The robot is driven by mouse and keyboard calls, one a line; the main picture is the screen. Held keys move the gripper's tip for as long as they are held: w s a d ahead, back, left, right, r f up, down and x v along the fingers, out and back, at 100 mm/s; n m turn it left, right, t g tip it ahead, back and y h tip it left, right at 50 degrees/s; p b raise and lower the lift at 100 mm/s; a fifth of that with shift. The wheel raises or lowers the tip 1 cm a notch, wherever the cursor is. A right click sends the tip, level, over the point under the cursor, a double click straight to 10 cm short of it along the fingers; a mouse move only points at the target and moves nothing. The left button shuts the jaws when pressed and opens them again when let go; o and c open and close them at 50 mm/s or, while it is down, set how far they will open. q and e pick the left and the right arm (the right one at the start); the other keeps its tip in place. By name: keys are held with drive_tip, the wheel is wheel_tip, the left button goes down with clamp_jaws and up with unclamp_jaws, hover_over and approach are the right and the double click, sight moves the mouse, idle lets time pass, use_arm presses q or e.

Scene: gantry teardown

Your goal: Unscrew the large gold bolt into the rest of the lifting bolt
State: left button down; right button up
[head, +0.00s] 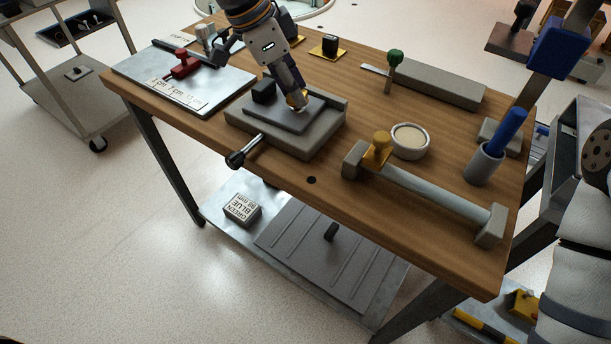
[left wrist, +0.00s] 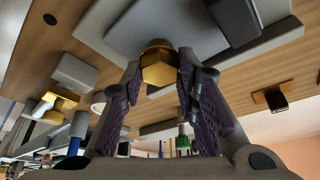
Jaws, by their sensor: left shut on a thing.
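The large gold bolt (head: 301,98) stands at the right part of a grey plate (head: 290,116) on a grey block (head: 318,138). In the left wrist view its gold hexagonal head (left wrist: 158,66) is between the two dark finger pads. My left gripper (head: 294,93) reaches down from the top and is shut on the bolt. The bolt's lower part is hidden, so I cannot tell how far it sits in the plate. I cannot tell for certain which thing is the lifting bolt's rest. My right gripper is not in view.
A black cube (head: 264,90) is on the plate, close left of my fingers. A black-knobbed handle (head: 237,159) juts from the block's front. A bar with a gold knob (head: 377,149), a round white bowl (head: 409,140) and a grey cup (head: 484,165) stand to the right.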

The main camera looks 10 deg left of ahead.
use_arm(q)
drive_tip(key=shift+s+r+n+p, duration=0.2)
drive_tip(key=shift+r+n+p, duration=0.1)
drive_tip(key=shift+r+n, duration=0.15)
drive_tip(key=shift+f+n+t, duration=0.2)
drive_tip(key=shift+n+t, duration=0.1)
drive_tip(key=shift+n, duration=0.05)
drive_tip(key=shift+w+f+y, duration=0.15)
drive_tip(key=shift+f+y, duration=0.1)
drive_tip(key=shift+y, duration=0.05)
drive_tip(key=c, duration=1.2)
unclamp_jaws()
drive_tip(key=shift+f, duration=0.1)
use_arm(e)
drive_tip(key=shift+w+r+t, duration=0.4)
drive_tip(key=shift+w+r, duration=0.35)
use_arm(q)
drive_tip(key=v, duration=1.2)
